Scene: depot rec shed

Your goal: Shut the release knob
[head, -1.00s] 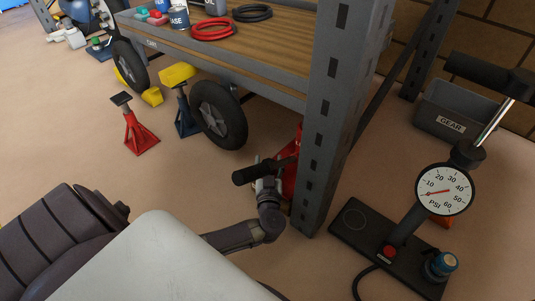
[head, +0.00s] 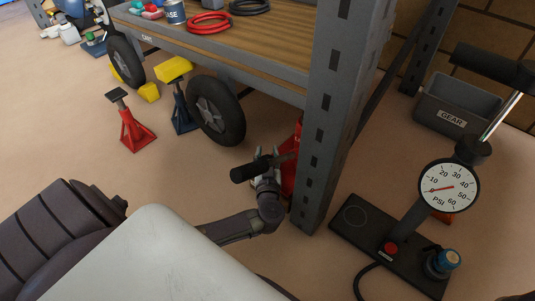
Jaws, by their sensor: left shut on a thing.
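A red jack-like body (head: 289,178) stands on the floor, mostly hidden behind the grey shelf post. A black bar with a thick round grip (head: 243,174) reaches out from it to the left. My left gripper (head: 267,164) is shut on this bar, between the thick end and the red body. The gripper's fingers and wrist cover part of the bar. I cannot make out a separate release knob or how far it is turned. My right gripper is not in view.
The grey shelf post (head: 320,130) stands close to the right of my left gripper. A cart with black wheels (head: 215,110), a red stand (head: 130,125) and a blue stand (head: 182,108) are behind. A pump with a gauge (head: 449,186) stands right. Open floor lies left.

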